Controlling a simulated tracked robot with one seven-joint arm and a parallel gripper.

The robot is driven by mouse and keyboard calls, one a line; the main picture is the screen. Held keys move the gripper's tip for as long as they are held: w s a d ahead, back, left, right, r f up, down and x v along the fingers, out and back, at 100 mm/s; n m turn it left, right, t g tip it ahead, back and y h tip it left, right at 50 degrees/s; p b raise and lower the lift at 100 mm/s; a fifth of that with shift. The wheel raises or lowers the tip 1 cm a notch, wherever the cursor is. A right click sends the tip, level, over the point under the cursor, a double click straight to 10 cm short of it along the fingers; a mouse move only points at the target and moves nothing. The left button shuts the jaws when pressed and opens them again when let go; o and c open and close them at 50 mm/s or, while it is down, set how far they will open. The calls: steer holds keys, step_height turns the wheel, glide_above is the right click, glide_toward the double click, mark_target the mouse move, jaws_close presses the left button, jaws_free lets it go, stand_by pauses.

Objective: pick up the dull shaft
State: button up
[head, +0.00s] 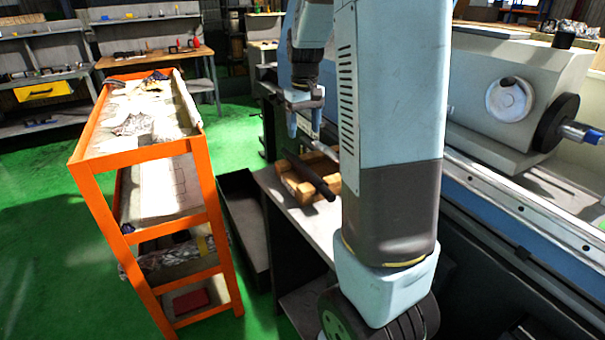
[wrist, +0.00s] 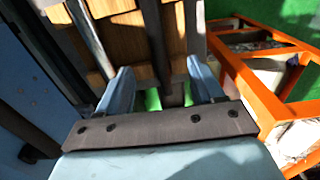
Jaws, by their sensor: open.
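A dark, matte shaft (head: 309,174), seemingly the dull one, lies across a wooden rack (head: 287,184) in the head view. A paler, shinier shaft (head: 326,151) lies beside it, partly hidden by my arm. My gripper (head: 304,131) points down above the rack, open and empty. In the wrist view the dark shaft (wrist: 155,38) runs between the two fingers of my gripper (wrist: 160,65), and the paler shaft (wrist: 88,34) lies outside the left finger. The fingers look clear of the dark shaft; the exact height gap cannot be told.
An orange shelf cart (head: 150,151) stands left of the rack. The grinder (head: 520,90) with its long bed is close on the right. A dark open bin (head: 243,222) sits between cart and rack bench. Green floor is free at the far left.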

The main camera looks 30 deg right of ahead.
mark_target(305, 167)
steer(key=f, duration=1.4)
steer(key=shift+w+d+f, duration=0.2)
steer(key=shift+w+d, duration=0.05)
steer(key=shift+d, duration=0.05)
jaws_close()
stand_by(0.3)
steer(key=shift+r, duration=0.1)
